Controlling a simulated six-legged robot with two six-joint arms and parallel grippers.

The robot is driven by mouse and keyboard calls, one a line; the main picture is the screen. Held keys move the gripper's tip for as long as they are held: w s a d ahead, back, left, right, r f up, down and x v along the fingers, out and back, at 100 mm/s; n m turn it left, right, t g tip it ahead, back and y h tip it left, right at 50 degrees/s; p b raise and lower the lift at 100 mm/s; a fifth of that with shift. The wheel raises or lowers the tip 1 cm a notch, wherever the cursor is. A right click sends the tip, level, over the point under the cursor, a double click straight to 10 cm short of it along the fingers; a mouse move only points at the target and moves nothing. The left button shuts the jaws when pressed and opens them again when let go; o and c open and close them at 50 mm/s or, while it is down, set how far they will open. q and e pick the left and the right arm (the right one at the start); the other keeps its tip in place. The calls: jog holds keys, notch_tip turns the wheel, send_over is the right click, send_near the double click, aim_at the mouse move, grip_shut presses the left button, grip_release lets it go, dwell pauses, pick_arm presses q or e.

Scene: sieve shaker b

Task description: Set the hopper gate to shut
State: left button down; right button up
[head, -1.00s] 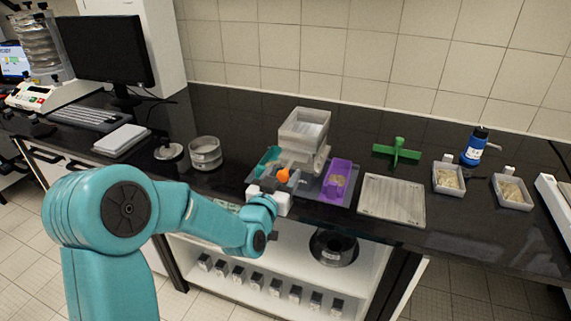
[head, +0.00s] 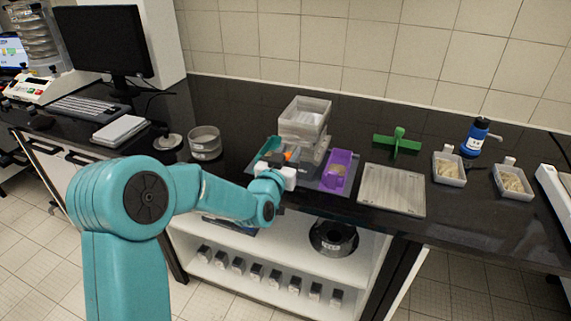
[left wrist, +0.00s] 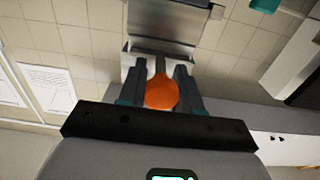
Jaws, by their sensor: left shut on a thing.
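The grey hopper (head: 304,118) stands on the dark bench, between a teal bin (head: 264,148) and a purple bin (head: 339,171). The orange knob (head: 289,155) of its gate is low at the hopper's front. My left gripper (head: 286,158) is at the knob. In the left wrist view the orange knob (left wrist: 161,92) sits between the two dark fingers of my left gripper (left wrist: 160,78), which is shut on it. Behind it is the hopper's grey metal body (left wrist: 168,28). The gate plate itself is hard to make out. My right gripper is in no view.
A flat grey tray (head: 392,190) and a green cross-shaped piece (head: 398,145) lie right of the hopper. Sieve rings (head: 205,142) stand to the left.

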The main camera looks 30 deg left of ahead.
aim_at(297, 141)
pick_arm(q)
jog(key=b+x, duration=0.1)
jog(key=x, duration=0.1)
jog(key=shift+w+f, duration=0.15)
jog(key=shift+w, duration=0.2)
jog(key=shift+a+r, duration=0.15)
jog(key=shift+r, duration=0.2)
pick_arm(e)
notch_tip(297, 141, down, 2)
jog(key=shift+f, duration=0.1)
pick_arm(q)
jog(key=c, duration=1)
grip_release()
jog(key=shift+w, duration=0.1)
jog(key=shift+o, duration=1.1)
jog(key=shift+w+f, duration=0.2)
jog(key=shift+w, duration=0.05)
jog(key=shift+s+r, duration=0.1)
jog(key=shift+s, duration=0.2)
jog(key=b+v, duration=0.3)
jog(key=v, duration=1.2)
jog(key=shift+s+d, duration=0.25)
jog(key=shift+s, duration=0.1)
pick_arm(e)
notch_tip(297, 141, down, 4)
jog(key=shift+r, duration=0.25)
